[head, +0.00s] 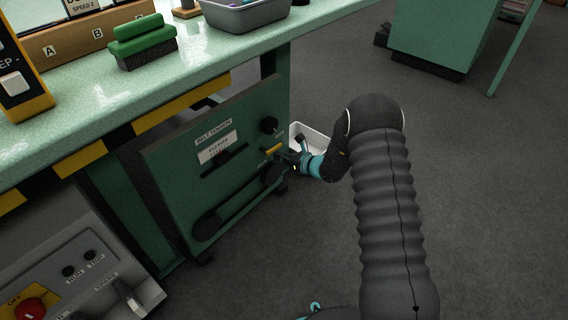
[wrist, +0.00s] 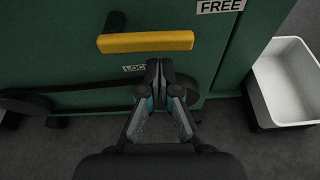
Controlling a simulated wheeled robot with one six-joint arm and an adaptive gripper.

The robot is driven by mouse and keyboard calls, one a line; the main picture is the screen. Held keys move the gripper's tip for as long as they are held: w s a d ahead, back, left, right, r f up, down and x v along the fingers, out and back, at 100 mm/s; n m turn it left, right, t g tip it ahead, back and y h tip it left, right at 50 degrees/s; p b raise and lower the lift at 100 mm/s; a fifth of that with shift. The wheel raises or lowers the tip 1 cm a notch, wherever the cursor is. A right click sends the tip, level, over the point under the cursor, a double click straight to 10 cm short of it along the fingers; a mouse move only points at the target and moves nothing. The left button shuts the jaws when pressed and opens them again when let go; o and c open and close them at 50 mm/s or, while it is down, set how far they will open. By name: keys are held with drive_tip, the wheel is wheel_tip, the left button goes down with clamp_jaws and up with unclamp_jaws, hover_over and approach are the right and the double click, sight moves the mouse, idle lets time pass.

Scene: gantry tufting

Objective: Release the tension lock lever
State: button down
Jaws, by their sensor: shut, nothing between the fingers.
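The tension lock lever is a yellow bar on the green belt tension panel (head: 180,170). In the wrist view the lever (wrist: 145,42) lies about level, with a dark pivot piece above its left end. In the head view the lever (head: 273,149) is small, below a black knob. The lock label (wrist: 134,69), partly hidden by my fingers, is just below the lever; the free label (wrist: 220,6) is at upper right. My gripper (wrist: 159,66) is shut and empty just below the lever's right half. In the head view my gripper (head: 284,159) is by the panel's right side; contact is unclear.
A white bin (wrist: 287,85) stands on the floor right of the panel. A black belt (wrist: 70,100) runs low across the panel. The green table (head: 190,75) overhangs it, carrying a brush (head: 142,45) and a grey tray (head: 240,14). Floor to the right is open.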

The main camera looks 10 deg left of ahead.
drive_tip(key=shift+r, duration=0.65)
